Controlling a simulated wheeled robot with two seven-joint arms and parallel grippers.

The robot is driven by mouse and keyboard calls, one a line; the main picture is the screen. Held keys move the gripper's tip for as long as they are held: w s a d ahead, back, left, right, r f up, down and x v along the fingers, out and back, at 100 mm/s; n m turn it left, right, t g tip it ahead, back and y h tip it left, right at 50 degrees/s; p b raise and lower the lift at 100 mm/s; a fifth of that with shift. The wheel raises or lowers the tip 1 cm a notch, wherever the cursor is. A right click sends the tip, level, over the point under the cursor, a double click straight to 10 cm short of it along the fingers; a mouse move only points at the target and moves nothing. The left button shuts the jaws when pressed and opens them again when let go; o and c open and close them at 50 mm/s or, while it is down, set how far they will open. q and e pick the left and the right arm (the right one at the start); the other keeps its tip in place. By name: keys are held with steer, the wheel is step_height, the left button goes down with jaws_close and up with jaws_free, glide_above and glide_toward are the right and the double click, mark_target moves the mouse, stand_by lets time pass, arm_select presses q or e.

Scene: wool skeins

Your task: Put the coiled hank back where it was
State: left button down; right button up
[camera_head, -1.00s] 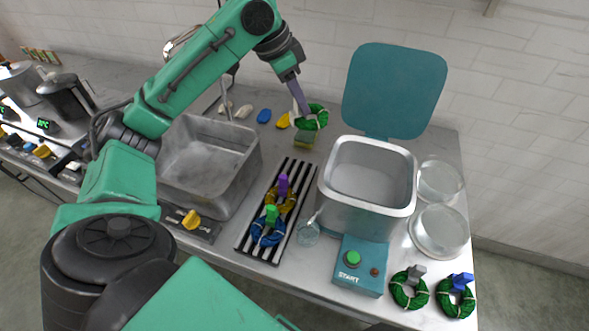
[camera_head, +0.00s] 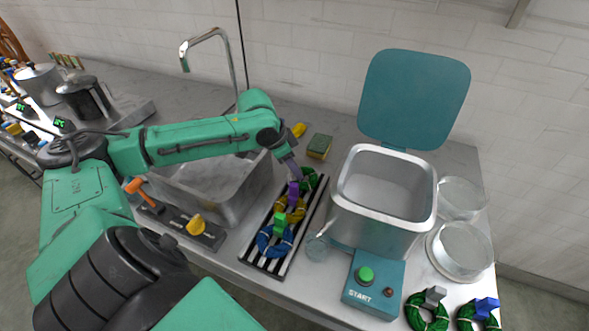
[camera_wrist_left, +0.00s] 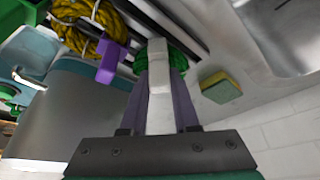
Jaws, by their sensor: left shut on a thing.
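My left gripper (camera_head: 293,172) is shut on the white tag (camera_wrist_left: 158,85) of a green coiled hank (camera_head: 309,180). The hank is at the far end of the black striped rack (camera_head: 318,206); I cannot tell whether it rests on the bars. The wrist view shows the green hank (camera_wrist_left: 178,62) beyond the fingers, partly hidden by the tag. A yellow hank (camera_head: 291,212) with a purple tag lies just nearer on the rack, and a blue hank (camera_head: 268,246) with a green tag nearest. My right gripper is not in view.
A metal sink (camera_head: 222,205) is left of the rack. Right of it stand a square metal pot (camera_head: 375,225) with a raised teal lid (camera_head: 415,95) and a glass (camera_head: 317,249). A sponge (camera_head: 319,146) lies behind. Two more green hanks (camera_head: 424,322) lie front right.

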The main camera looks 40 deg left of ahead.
arm_select(q)
steer(key=shift+f, duration=0.2)
steer(key=shift+f, duration=0.1)
steer(key=c, duration=0.7)
jaws_free()
steer(key=shift+o, duration=0.2)
steer(key=v, duration=1.2)
steer(key=shift+p, duration=0.4)
steer(key=shift+w, duration=0.1)
